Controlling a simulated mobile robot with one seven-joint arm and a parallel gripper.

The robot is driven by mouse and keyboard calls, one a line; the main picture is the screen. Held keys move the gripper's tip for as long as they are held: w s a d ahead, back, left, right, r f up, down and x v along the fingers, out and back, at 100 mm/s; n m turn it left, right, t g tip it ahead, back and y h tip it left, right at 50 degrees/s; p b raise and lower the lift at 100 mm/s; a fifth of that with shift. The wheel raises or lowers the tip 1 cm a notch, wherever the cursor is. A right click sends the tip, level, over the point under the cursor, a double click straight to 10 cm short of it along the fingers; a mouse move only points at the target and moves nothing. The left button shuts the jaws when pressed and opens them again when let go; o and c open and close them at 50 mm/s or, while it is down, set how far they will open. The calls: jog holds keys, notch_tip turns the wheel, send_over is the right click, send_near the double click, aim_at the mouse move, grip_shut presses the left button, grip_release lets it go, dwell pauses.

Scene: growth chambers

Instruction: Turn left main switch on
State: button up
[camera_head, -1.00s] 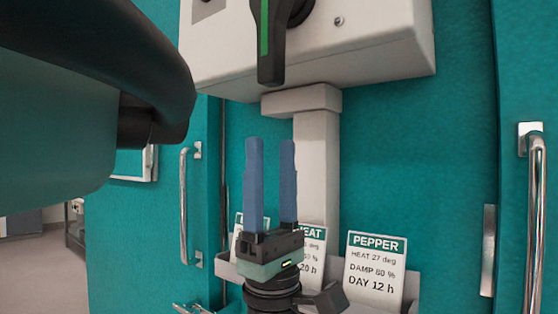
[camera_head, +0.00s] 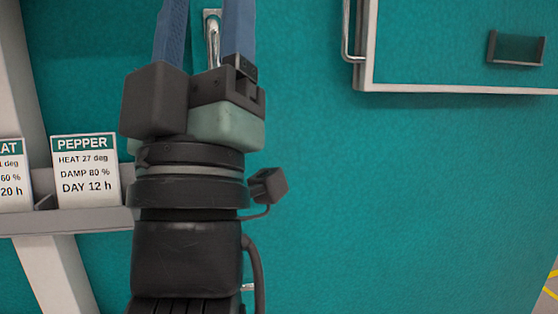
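My gripper (camera_head: 206,20) is in the upper left of the head view, pointing up. Its two blue fingers stand apart with nothing held between them, and their tips are cut off by the top edge. No main switch is in view now, so I cannot tell its position or how far my gripper is from it.
A chrome handle (camera_head: 212,42) shows behind the fingers on the teal wall (camera_head: 420,190). A PEPPER card (camera_head: 86,172) stands in a grey rack (camera_head: 75,222) at left, beside a pale post (camera_head: 60,275). A white-framed panel (camera_head: 455,88) with a chrome handle (camera_head: 346,30) is upper right.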

jog(key=s+d+f+m+g+h, duration=0.2)
jog(key=s+d+m, duration=0.2)
jog(key=d+m, duration=0.2)
notch_tip(320, 180, up, 31)
jog(key=p, duration=3.2)
jog(key=shift+d+r+m+g, duration=0.15)
jog(key=shift+d+m+g, duration=0.1)
jog(key=shift+m+g, duration=0.05)
jog(key=shift+w, duration=0.1)
